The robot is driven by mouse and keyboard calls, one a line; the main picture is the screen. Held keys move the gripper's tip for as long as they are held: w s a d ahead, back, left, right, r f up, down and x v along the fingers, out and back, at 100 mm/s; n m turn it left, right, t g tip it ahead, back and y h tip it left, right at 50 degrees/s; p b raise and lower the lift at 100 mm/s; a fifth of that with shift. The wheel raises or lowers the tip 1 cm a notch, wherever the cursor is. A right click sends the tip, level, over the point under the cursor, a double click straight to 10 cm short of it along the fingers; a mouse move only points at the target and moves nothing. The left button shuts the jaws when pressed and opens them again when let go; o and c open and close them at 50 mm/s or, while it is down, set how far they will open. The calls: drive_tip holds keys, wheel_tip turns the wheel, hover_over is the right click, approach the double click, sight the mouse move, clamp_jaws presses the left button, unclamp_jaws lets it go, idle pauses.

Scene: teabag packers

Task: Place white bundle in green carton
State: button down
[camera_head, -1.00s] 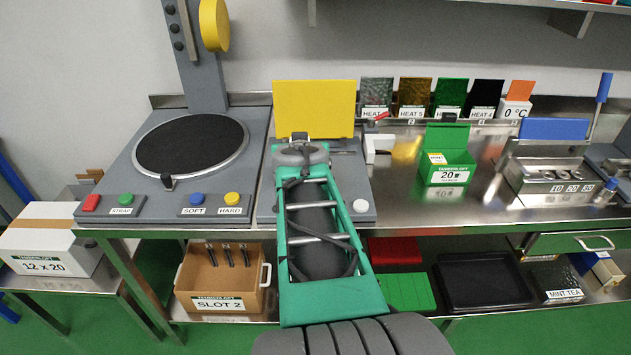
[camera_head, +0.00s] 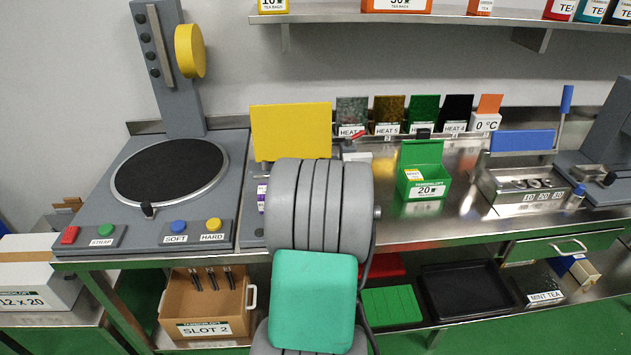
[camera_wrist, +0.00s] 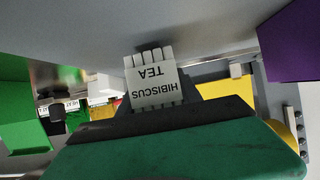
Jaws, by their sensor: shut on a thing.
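The white bundle, labelled HIBISCUS TEA (camera_wrist: 151,82), shows upside down in the wrist view, made of several white packets. My gripper (camera_wrist: 155,106) is shut on it. The open green carton (camera_head: 423,182), marked 20, stands on the steel counter right of my arm in the head view, with its lid up at the back. A green surface (camera_wrist: 20,100) at the left of the wrist view appears to be this carton, apart from the bundle. In the head view my arm hides the gripper and the bundle.
A yellow panel (camera_head: 291,131) stands behind my arm. A purple-and-white item (camera_head: 262,195) shows left of it. Colour cards (camera_head: 425,112) line the back wall. A steel tray (camera_head: 517,180) with a blue lid is right of the carton. A shelf (camera_head: 440,17) hangs above.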

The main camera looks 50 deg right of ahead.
drive_tip(key=shift+f, duration=0.4)
drive_tip(key=c, duration=0.8)
unclamp_jaws()
drive_tip(key=shift+r, duration=0.1)
